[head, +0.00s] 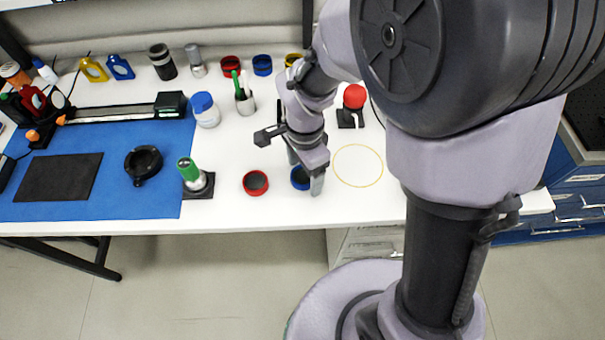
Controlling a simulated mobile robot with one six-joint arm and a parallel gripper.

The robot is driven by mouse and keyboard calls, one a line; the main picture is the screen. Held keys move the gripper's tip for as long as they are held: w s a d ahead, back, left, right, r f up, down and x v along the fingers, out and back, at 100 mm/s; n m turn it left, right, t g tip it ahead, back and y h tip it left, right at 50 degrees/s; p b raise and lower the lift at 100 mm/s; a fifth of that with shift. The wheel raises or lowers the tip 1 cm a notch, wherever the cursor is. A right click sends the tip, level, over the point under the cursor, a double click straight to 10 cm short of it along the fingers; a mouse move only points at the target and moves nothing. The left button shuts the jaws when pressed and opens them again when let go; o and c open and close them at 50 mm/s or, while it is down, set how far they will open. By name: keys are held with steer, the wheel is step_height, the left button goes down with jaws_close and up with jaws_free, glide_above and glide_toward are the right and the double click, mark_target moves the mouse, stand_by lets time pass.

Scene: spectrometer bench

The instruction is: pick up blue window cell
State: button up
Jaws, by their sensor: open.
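A blue-rimmed round cell (298,182) stands on the white bench near its front edge, directly at my gripper. My gripper (306,173) points down over it with its jaws open. One finger shows at the right of the cell, and the gripper partly covers the cell. I cannot tell whether the fingers touch it or how high they are above the bench. Another blue round cell (262,65) stands at the back of the bench.
A red-rimmed cell (255,183) stands close to the left of my gripper. A yellow ring (358,166) is marked on the bench to the right. A green-topped post (189,171) stands farther left, beside a blue mat (120,204). A red-topped piece (354,97) stands behind the ring.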

steer(key=shift+r, duration=0.15)
steer(key=shift+c, duration=0.9)
steer(key=c, duration=1.3)
